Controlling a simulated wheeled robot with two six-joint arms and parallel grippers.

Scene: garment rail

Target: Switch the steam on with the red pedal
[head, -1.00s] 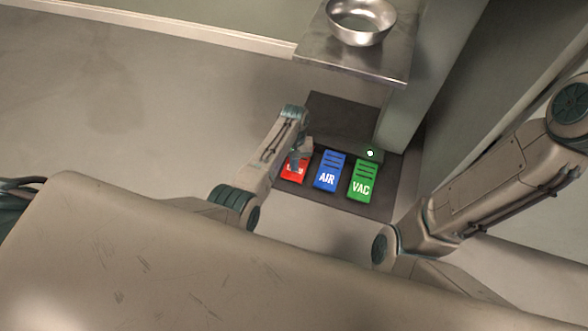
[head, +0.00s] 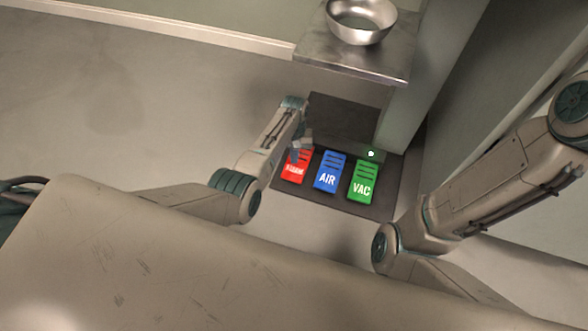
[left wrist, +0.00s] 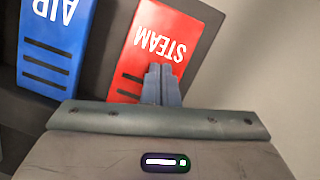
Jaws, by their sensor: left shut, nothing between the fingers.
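The red pedal (head: 293,172), marked STEAM, is at the left end of a row of three on a dark floor plate. It also shows in the left wrist view (left wrist: 150,45), upside down. My left gripper (head: 295,154) is over its far, slotted end in the head view. In the left wrist view my closed fingers (left wrist: 161,72) are together and empty, in front of the pedal beside its lettering. I cannot tell whether they touch it. My right gripper is out of view; only my right arm shows.
The blue AIR pedal (head: 326,178) is just right of the red one, and the green VAC pedal (head: 363,182) beyond it. A small white light (head: 371,154) shows behind the green pedal. A metal shelf (head: 345,63) with a steel bowl (head: 361,22) overhangs behind. Open floor (head: 150,110) lies left.

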